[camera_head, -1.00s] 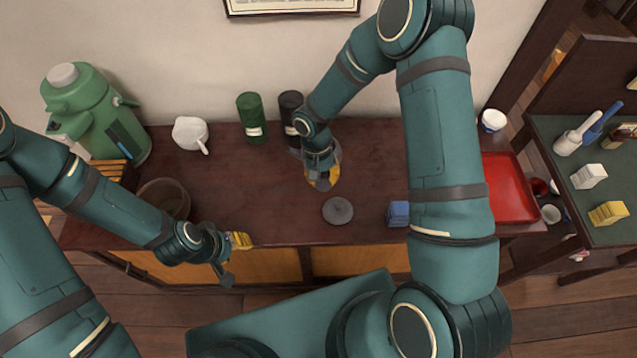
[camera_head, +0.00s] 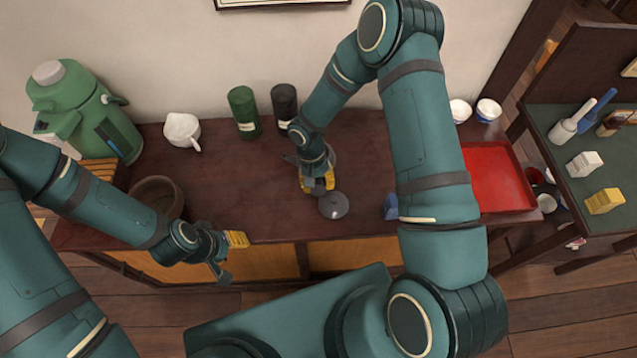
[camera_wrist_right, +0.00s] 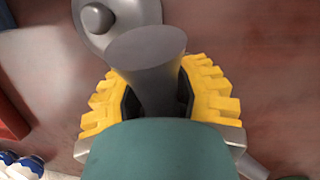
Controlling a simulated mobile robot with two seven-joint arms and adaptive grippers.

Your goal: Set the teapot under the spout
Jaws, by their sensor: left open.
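The green hot-water dispenser (camera_head: 85,110) stands at the back left of the dark counter; its spout underside is hidden. The dark grey teapot (camera_head: 331,158) is mostly hidden behind my right gripper (camera_head: 317,183). In the right wrist view its flared grey handle (camera_wrist_right: 148,60) stands between the yellow fingers of the right gripper (camera_wrist_right: 155,95); whether they grip it is unclear. A round grey lid with a knob (camera_head: 333,206) lies just in front; it also shows in the wrist view (camera_wrist_right: 118,18). My left gripper (camera_head: 230,255) is open and empty at the counter's front edge.
A white pitcher (camera_head: 182,130), a green canister (camera_head: 243,112) and a black canister (camera_head: 284,105) line the back. A brown bowl (camera_head: 157,196) stands near the dispenser. A blue block (camera_head: 391,207) and red tray (camera_head: 497,178) are right. The centre left is clear.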

